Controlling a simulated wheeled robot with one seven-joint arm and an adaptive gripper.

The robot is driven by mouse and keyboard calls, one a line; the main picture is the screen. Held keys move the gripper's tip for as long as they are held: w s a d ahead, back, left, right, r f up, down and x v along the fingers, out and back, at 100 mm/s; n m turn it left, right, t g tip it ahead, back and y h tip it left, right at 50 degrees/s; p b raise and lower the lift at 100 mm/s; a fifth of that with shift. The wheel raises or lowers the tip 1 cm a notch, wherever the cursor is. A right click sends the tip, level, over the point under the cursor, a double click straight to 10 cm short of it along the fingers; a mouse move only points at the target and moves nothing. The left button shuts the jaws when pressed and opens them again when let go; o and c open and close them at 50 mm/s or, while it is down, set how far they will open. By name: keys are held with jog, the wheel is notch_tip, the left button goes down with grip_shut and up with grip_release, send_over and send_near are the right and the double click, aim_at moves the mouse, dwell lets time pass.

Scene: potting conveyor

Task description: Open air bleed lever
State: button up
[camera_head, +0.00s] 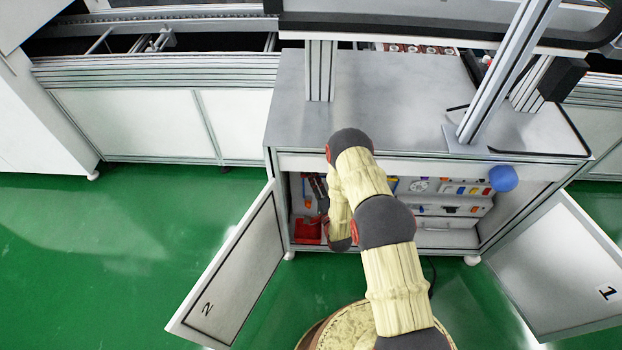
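My padded arm reaches down into the open front of a cabinet (370,160) under a grey worktop. My gripper is hidden behind the arm's own links, so I cannot see its fingers or what they touch. At the left inside the cabinet are dark fittings with small orange and blue parts (309,202), and a red part (307,231) lies below them. I cannot make out which of these small parts is the air bleed lever, or how it is turned.
Cabinet door 2 (235,270) stands open at the left and door 1 (560,265) at the right. Mounted components (465,189) fill the cabinet's right side. A blue ball (503,178) shows at the upper right of the opening. Green floor (130,260) is clear at left.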

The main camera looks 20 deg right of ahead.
jog(key=shift+w+a, duration=0.1)
jog(key=shift+w, duration=1)
jog(key=shift+c, duration=1.2)
grip_shut()
